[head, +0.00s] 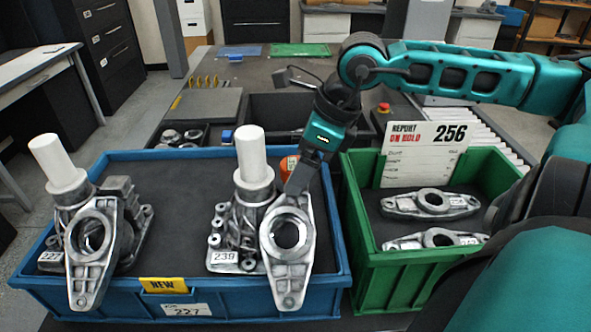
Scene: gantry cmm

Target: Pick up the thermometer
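I cannot pick out a thermometer for certain in the head view. An orange object (289,164) shows partly beside my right gripper, too hidden to identify. My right gripper (298,184) points down over the blue tray (335,262), at the upper end of a metal ring bracket (289,262). Its fingertips overlap the bracket's top in the picture; I cannot tell whether they touch or grip it. My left gripper is not in view.
The blue tray holds castings with white cylinders (57,163) (253,157) and another ring bracket (88,270). A green bin (395,270) at right holds flat metal parts (430,203) and a report card (423,153). A dark bin (285,107) stands behind.

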